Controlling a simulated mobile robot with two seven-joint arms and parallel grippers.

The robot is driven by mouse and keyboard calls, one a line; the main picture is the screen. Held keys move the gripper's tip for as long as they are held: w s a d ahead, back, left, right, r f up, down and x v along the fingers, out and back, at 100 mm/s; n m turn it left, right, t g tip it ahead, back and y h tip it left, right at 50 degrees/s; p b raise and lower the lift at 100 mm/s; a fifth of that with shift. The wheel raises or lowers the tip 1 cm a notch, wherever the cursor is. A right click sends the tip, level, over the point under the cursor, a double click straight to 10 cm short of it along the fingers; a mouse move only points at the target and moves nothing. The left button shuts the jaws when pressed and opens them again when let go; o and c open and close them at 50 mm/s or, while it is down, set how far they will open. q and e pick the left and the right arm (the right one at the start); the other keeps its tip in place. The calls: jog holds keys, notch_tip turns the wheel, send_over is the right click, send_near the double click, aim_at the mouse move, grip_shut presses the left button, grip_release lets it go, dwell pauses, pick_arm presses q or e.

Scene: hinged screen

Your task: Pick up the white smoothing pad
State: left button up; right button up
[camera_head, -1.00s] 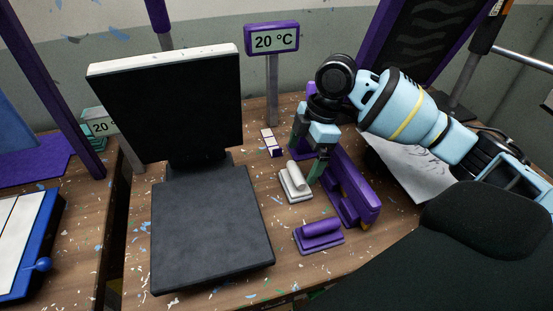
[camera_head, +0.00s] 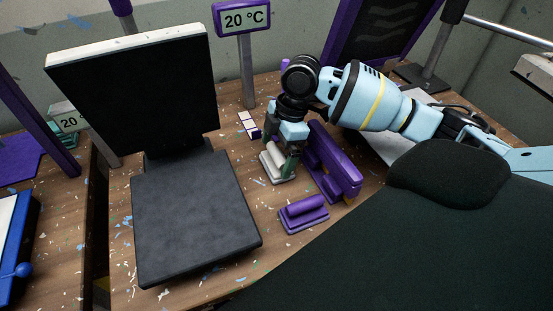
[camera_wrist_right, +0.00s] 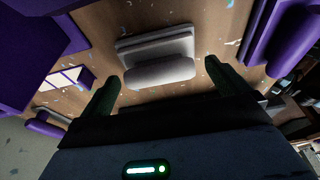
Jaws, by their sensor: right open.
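The white smoothing pad (camera_head: 271,165) lies on the wooden table, right of the black hinged screen's base. It has a flat base and a rounded grip on top. My right gripper (camera_head: 281,160) is open and stands right over the pad in the head view, hiding part of it. In the right wrist view the pad (camera_wrist_right: 157,58) lies ahead, between the lines of the two green fingers (camera_wrist_right: 165,85), with nothing held. Whether the fingers touch it I cannot tell. My left gripper is not in view.
A purple pad (camera_head: 303,214) lies in front of the white one. A long purple tool (camera_head: 333,165) stands close on the right. The black hinged screen (camera_head: 195,215) stands open on the left. A 20 °C display (camera_head: 240,18) stands behind.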

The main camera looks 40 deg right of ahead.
aim_at(275, 152)
jog(key=shift+x, duration=1.25)
jog(key=c, duration=0.7)
notch_tip(275, 152, up, 10)
jog(key=shift+r+p, duration=0.1)
jog(key=shift+p, duration=0.25)
jog(key=shift+c, duration=0.2)
